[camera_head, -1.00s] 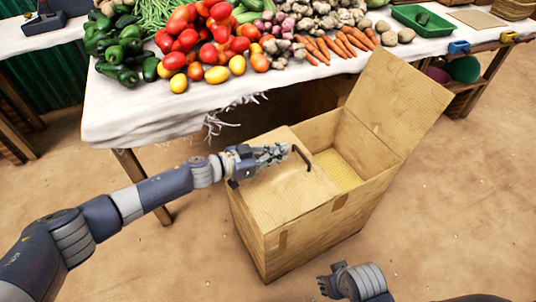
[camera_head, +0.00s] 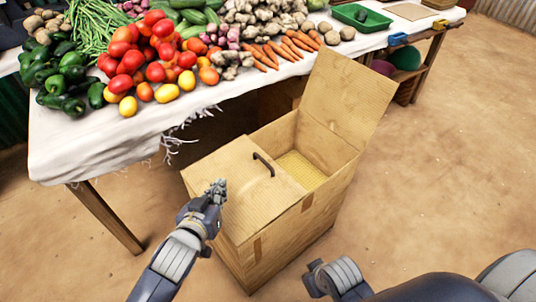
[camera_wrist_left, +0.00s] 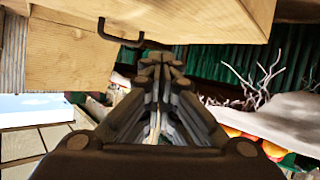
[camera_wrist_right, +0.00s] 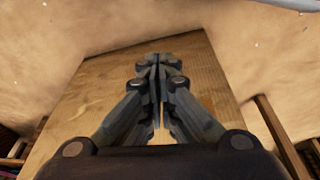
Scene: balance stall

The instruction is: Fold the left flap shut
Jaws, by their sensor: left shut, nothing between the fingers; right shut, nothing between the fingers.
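A tan box stands on the ground, its front wall (camera_head: 290,240) facing me. Its left flap (camera_head: 235,205) lies flat across the left half of the top, with a dark handle (camera_head: 264,163) near its inner edge. The handle also shows in the left wrist view (camera_wrist_left: 120,41). The right flap (camera_head: 345,97) stands open, tilted up and back. My left gripper (camera_head: 218,186) is shut and empty, in front of the left flap's near-left part in the picture; contact cannot be told. My right gripper (camera_wrist_right: 158,62) is shut and empty, low near the box's front right.
A cloth-covered table (camera_head: 100,140) with vegetables stands behind the box. A green tray (camera_head: 362,17) sits on it. The right half of the box is open, showing a yellowish bottom (camera_head: 300,170). Bare ground (camera_head: 440,170) lies free to the right.

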